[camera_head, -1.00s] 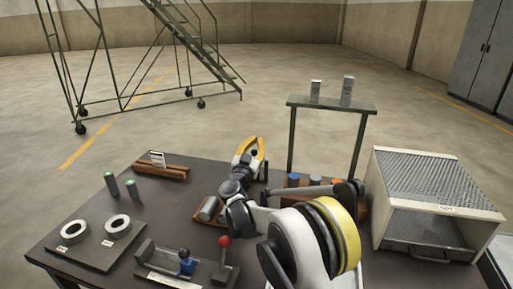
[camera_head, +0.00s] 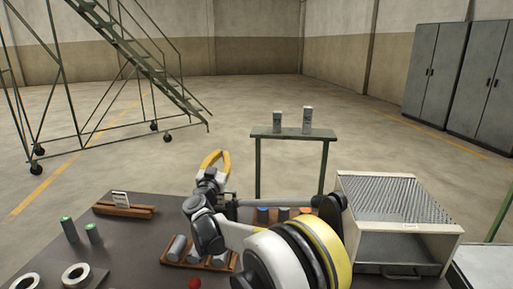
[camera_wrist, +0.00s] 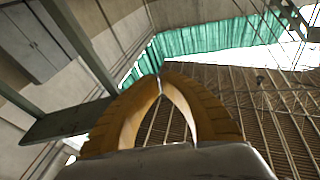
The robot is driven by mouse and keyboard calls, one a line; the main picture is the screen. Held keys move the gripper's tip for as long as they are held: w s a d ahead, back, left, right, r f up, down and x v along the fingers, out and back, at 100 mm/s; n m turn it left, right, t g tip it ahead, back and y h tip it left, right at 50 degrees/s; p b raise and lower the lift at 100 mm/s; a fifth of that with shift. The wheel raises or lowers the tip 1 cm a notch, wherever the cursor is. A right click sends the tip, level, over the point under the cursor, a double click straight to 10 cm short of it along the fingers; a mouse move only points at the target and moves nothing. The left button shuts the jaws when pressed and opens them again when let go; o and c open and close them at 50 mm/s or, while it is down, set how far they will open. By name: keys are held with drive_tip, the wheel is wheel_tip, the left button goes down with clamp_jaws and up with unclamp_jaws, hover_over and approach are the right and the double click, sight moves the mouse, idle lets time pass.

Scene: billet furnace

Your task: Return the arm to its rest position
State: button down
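My gripper (camera_head: 221,153) has two yellow fingers and is raised above the far side of the dark table (camera_head: 130,243), pointing up and away. In the wrist view, the fingertips (camera_wrist: 160,78) meet in an arch with nothing between them, so the gripper is shut and empty. My white arm with black and yellow bands rises from the lower edge of the head view and hides part of the table. The wrist camera looks upward at the ceiling, a green band of wall and a dark post.
A mesh-topped box furnace (camera_head: 398,248) stands right of my arm. A wooden rack with grey cylinders (camera_head: 170,262) lies close below the arm. Behind the table is a green stand (camera_head: 290,134) with two grey blocks. Metal rings (camera_head: 76,274) and green-topped cylinders (camera_head: 93,234) are at left.

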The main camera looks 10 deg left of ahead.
drive_tip(key=s+d+r+n+g+y, duration=0.1)
drive_tip(key=s+d+r+n+y, duration=0.15)
drive_tip(key=d+r, duration=0.4)
drive_tip(key=s+d+r+n+g+y, duration=0.1)
drive_tip(key=d+r+n+y, duration=0.15)
drive_tip(key=d+r, duration=0.35)
drive_tip(key=s+d+g+y, duration=0.1)
drive_tip(key=s+d+g, duration=0.1)
drive_tip(key=s+d, duration=0.4)
drive_tip(key=s+d+f+m+g+h, duration=0.1)
drive_tip(key=s+d+f+g+h, duration=0.1)
drive_tip(key=s+d+f, duration=0.5)
drive_tip(key=s+d+f+m+g+h, duration=0.1)
drive_tip(key=s+d+f+g+h, duration=0.1)
drive_tip(key=s+d+f+g, duration=0.2)
drive_tip(key=s+d+f+m+g+h, duration=0.2)
drive_tip(key=s+d+f, duration=0.9)
drive_tip(key=s, duration=1.3)
drive_tip(key=d+g, duration=0.1)
drive_tip(key=d, duration=0.4)
drive_tip(key=shift+s+d+h, duration=0.25)
drive_tip(key=shift+s+h, duration=0.1)
drive_tip(key=shift+h, duration=0.05)
